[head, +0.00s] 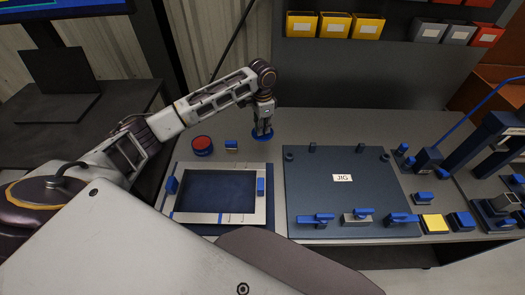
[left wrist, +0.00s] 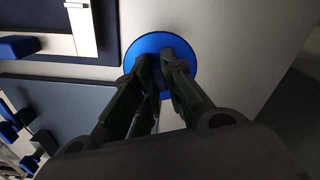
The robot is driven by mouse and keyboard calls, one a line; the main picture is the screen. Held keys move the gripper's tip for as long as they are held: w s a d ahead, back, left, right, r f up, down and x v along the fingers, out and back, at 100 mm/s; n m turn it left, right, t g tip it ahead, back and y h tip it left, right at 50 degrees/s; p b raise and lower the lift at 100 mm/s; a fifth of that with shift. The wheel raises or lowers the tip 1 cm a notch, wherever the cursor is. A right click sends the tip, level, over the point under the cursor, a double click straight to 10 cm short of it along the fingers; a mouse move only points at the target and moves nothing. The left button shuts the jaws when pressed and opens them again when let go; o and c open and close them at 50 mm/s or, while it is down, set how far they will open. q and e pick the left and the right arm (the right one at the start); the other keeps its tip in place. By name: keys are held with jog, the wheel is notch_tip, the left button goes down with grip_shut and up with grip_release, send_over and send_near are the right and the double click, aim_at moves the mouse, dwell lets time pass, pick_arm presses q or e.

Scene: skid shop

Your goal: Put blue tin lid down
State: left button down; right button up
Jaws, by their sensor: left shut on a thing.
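The blue tin lid (head: 262,136) is a flat blue disc at the far part of the bench, between the framed plate and the JIG plate. My left gripper (head: 263,128) points down over it and is shut on it. In the left wrist view the blue lid (left wrist: 161,50) shows as a round disc between and beyond the fingertips of my left gripper (left wrist: 162,75). The lid is at or very near the bench top (head: 310,127); I cannot tell if it touches. A round tin (head: 202,146) with a red top and blue base stands to the left. My right gripper is not seen.
A silver-framed plate with a blue middle (head: 218,190) lies at front left. A dark JIG plate (head: 340,205) with blue-handled clamps lies to its right. A small blue block (head: 231,146) stands near the tin. Yellow bins (head: 335,26) hang behind. Bare bench surrounds the lid.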

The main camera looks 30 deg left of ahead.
pick_arm(q)
jog(key=shift+f, duration=0.1)
send_over(262, 150)
jog(key=shift+d+f, duration=0.1)
jog(key=shift+f, duration=2.3)
jog(key=shift+f, duration=2.5)
jog(key=shift+f, duration=0.1)
jog(key=c, duration=1.5)
grip_release()
